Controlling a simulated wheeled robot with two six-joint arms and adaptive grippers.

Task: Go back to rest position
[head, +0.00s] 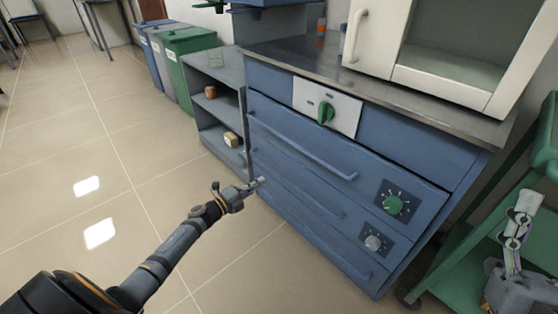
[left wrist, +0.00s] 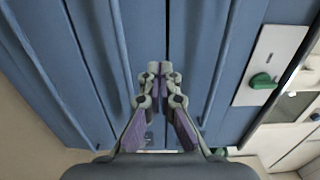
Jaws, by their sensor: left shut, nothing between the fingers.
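My left gripper (head: 260,183) reaches in from the left on its extended arm, in front of the blue furnace cabinet (head: 290,150). It is shut and empty. In the left wrist view its two fingertips (left wrist: 160,67) meet, with the blue drawer fronts (left wrist: 215,50) behind them. I cannot tell whether the tips touch the cabinet. My right gripper (head: 522,215) shows at the lower right edge, in front of the green cart. Its fingers point upward, and their opening is not clear. All the cabinet's drawers look closed.
A white furnace (head: 400,65) stands on the cabinet's metal top. A grey shelf (head: 215,70) and several bins (head: 190,45) stand behind to the left. A green cart (head: 470,245) stands close on the right. The tiled floor (head: 90,130) at left is clear.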

